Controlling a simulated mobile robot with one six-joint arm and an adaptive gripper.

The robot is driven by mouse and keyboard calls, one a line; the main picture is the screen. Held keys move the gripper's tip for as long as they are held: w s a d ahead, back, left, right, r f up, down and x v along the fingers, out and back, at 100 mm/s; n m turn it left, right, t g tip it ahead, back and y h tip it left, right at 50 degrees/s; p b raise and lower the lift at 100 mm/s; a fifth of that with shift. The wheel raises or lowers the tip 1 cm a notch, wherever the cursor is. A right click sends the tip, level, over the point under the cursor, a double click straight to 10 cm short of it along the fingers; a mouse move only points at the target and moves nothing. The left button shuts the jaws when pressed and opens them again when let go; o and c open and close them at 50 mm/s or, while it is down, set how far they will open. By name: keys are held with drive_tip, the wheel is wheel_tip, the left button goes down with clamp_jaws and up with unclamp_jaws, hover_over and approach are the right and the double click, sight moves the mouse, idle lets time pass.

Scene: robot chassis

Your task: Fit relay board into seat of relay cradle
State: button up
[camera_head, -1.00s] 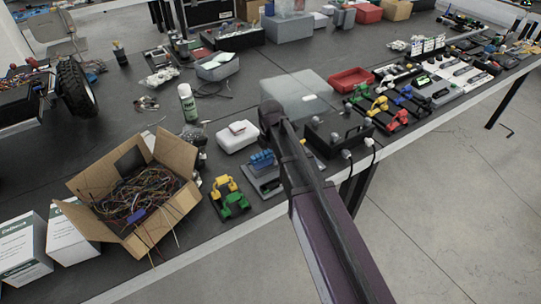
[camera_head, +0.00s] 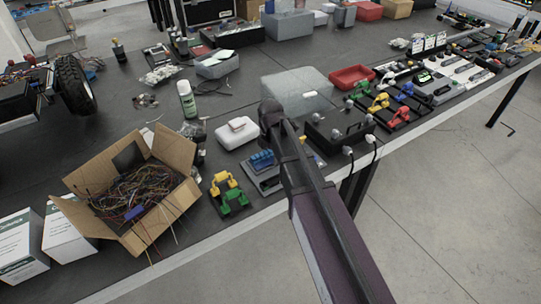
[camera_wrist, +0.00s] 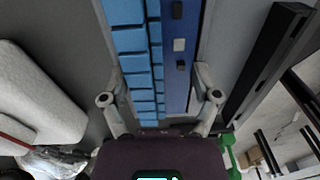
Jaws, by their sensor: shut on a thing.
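The relay board (camera_wrist: 180,60) is blue, with rows of light blue blocks on one side and a darker blue strip on the other. It lies between the two fingers of my gripper (camera_wrist: 160,98) in the wrist view, and the gripper is shut on it. In the head view the blue blocks (camera_head: 262,159) show just left of my arm, above a flat grey base (camera_head: 268,183) that appears to be the relay cradle. My arm hides part of this area. I cannot tell whether the board touches the seat.
A white box (camera_head: 236,132) stands behind and left of the board. Yellow and green clips (camera_head: 228,193) and an open carton of wires (camera_head: 135,200) are to the left. A black box with cables (camera_head: 338,131) is to the right. The bench's front edge is close.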

sight(270, 154)
drive_tip(key=o, duration=1.1)
drive_tip(key=shift+r, duration=0.15)
wheel_tip(270, 154, up, 8)
drive_tip(key=p, duration=0.8)
drive_tip(key=shift+f, duration=0.2)
drive_tip(key=s+d+f+b, duration=0.1)
drive_tip(key=s+d, duration=0.1)
drive_tip(key=s, duration=0.6)
drive_tip(key=s+d+f+g+h+b, duration=0.1)
drive_tip(key=s+d+b, duration=0.1)
drive_tip(key=s, duration=0.6)
drive_tip(key=shift+d+f, duration=0.35)
drive_tip(key=shift+d, duration=0.2)
drive_tip(key=shift+d, duration=0.1)
drive_tip(key=w+d+r+m+p, duration=0.1)
drive_tip(key=d+r+m+p, duration=0.1)
drive_tip(key=d+m, duration=0.5)
drive_tip(key=w+d+r+m+t+y+p, duration=0.1)
drive_tip(key=d+m, duration=0.7)
drive_tip(key=m, duration=0.9)
drive_tip(key=shift+r+m+p, duration=0.4)
drive_tip(key=shift+r+p, duration=0.45)
drive_tip(key=shift+p, duration=0.15)
